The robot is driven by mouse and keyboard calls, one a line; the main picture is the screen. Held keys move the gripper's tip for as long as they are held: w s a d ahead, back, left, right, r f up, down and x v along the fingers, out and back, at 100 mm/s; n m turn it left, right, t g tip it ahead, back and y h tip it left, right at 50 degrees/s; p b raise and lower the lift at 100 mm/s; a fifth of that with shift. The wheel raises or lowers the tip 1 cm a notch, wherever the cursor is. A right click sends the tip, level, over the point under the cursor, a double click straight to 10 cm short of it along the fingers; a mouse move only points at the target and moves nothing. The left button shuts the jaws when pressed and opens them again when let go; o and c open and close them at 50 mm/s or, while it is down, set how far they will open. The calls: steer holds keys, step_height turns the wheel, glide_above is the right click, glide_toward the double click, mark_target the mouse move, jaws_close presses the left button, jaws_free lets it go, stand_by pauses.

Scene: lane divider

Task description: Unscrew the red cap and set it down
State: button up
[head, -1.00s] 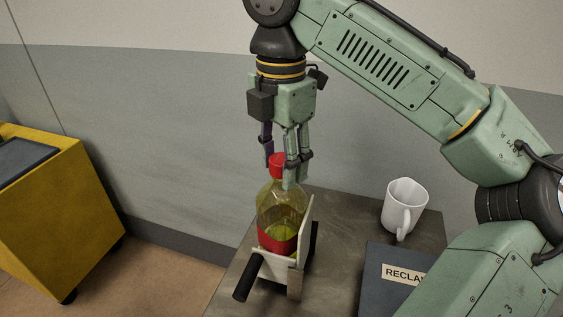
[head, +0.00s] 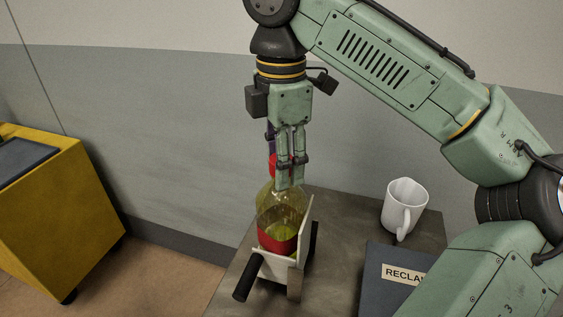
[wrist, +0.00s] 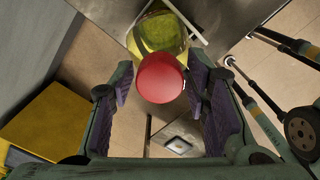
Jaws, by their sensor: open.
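The red cap (head: 273,163) sits on top of a clear bottle (head: 281,205) with yellowish-green contents and a red band. The bottle stands upright in a pale holder (head: 275,267) with black handles on the table. My gripper (head: 283,172) points down around the cap, and its near finger hides part of it. In the wrist view the round cap (wrist: 160,77) lies between the two purple-padded fingers, with a gap visible on each side. My gripper is open. Whether the cap has loosened cannot be told.
A white mug (head: 404,208) stands on the grey table (head: 340,215) to the right. A dark box with a label (head: 385,285) lies in front of it. A yellow cabinet (head: 60,215) stands apart at the left. Some bare table lies between holder and mug.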

steer(key=shift+m, duration=0.8)
steer(key=shift+m, duration=0.9)
steer(key=shift+c, duration=0.4)
steer(key=c, duration=0.8)
steer(key=shift+n, duration=0.9)
steer(key=shift+c, duration=0.3)
steer(key=shift+n, duration=0.9)
